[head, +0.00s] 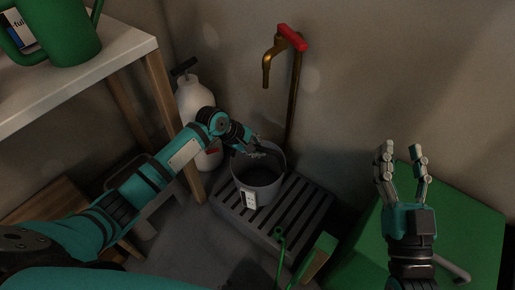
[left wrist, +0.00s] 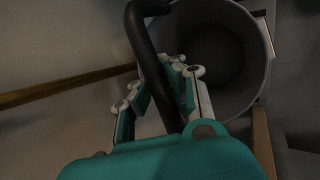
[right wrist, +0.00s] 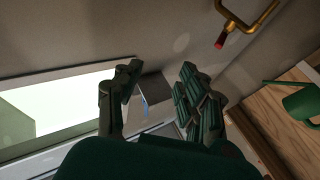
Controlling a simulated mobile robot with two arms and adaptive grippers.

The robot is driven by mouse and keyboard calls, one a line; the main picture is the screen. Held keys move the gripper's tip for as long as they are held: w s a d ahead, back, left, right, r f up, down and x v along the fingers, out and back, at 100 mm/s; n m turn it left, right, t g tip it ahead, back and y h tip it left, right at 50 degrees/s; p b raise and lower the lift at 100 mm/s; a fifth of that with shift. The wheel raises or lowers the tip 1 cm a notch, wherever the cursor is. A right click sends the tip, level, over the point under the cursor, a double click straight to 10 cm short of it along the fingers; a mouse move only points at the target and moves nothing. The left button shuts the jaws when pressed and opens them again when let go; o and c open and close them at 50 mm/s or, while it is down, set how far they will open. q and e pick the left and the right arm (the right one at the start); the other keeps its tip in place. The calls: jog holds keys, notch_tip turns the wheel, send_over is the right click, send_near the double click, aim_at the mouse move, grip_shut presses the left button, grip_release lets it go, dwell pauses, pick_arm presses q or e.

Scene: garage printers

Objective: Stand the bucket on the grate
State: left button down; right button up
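A grey bucket (head: 246,180) with a pale label is at the slatted grate (head: 301,207), over its left part, and looks roughly upright. I cannot tell whether its base rests on the slats. My left gripper (head: 256,147) is at the bucket's rim. In the left wrist view, the left gripper (left wrist: 157,80) has its fingers on either side of the black handle, closed against it, with the open bucket (left wrist: 254,85) just beyond. My right gripper (head: 402,150) is open and empty, raised right of the grate; its spread fingers show in the right wrist view (right wrist: 158,85).
A brass tap (head: 270,62) with a red handle is on the wall above the bucket. A white sprayer bottle (head: 193,97) stands left of it. A wooden bench (head: 95,72) carries a green watering can (head: 72,35). A green box (head: 470,215) is at right.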

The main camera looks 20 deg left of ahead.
pick_arm(q)
jog(key=shift+w+f+b, duration=0.15)
jog(key=shift+f+b, duration=0.25)
jog(key=shift+b, duration=0.35)
jog(key=shift+f, duration=1.05)
pick_arm(e)
jog(key=s+r+t+y, duration=0.1)
jog(key=s+r+t, duration=0.3)
jog(key=r+t, duration=0.1)
jog(key=shift+s+d+r+y, duration=0.15)
jog(key=shift+s+r+y, duration=0.2)
jog(key=shift+r, duration=0.3)
pick_arm(q)
jog(key=shift+f, duration=0.15)
jog(key=shift+f, duration=0.35)
pick_arm(e)
jog(key=shift+s+r+t, duration=0.25)
jog(key=shift+s+t, duration=0.05)
